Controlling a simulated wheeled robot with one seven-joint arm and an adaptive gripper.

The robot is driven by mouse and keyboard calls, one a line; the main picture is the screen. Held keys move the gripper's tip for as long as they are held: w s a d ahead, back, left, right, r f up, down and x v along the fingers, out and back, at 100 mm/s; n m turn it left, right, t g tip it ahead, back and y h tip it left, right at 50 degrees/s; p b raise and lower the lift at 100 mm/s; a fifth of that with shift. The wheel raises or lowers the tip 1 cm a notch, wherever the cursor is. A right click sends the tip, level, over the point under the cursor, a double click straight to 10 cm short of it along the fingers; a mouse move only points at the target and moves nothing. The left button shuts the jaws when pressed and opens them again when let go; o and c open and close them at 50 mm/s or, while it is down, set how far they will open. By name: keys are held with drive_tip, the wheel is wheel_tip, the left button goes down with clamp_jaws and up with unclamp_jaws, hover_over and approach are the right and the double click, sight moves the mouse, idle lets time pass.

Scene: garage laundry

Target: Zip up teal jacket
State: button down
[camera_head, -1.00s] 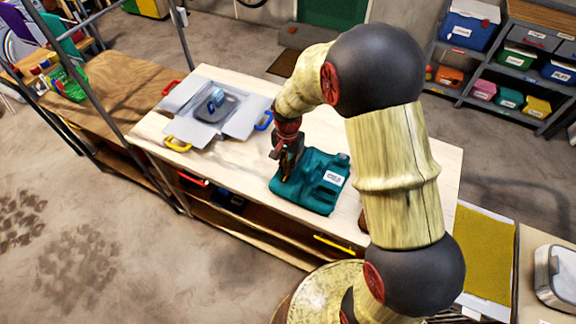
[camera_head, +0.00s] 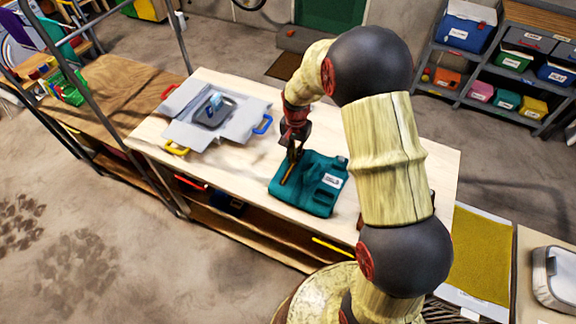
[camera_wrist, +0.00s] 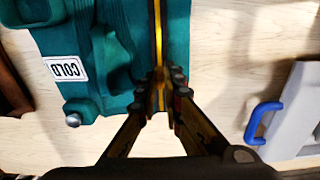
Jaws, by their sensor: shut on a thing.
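The teal jacket (camera_head: 318,200) lies flat on the pale wooden table, with a white label on its right part in the head view. In the wrist view the jacket (camera_wrist: 70,30) fills the upper left, with a label reading COLD. A yellow-orange zip line (camera_wrist: 157,35) runs lengthwise along it, and also shows in the head view (camera_head: 289,172). My gripper (camera_head: 292,157) points down at the jacket's upper left part. In the wrist view my gripper (camera_wrist: 165,90) has its fingertips together at the zip line. The fingers hide the zip pull.
On the pale table (camera_head: 250,210), an open grey box (camera_head: 190,133) with coloured handles stands left of the jacket. A wooden bench (camera_head: 120,85) is farther left. A shelf of coloured bins (camera_head: 495,95) stands at the back right. Bare tabletop lies between box and jacket.

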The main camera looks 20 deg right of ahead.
drive_tip(key=w+d, duration=0.4)
drive_tip(key=shift+w+d, duration=0.1)
drive_tip(key=shift+d, duration=0.05)
drive_tip(key=c, duration=2)
unclamp_jaws()
drive_tip(key=shift+c, duration=0.2)
drive_tip(key=shift+o, duration=0.6)
drive_tip(key=shift+r, duration=0.15)
wheel_tip(320, 180, up, 12)
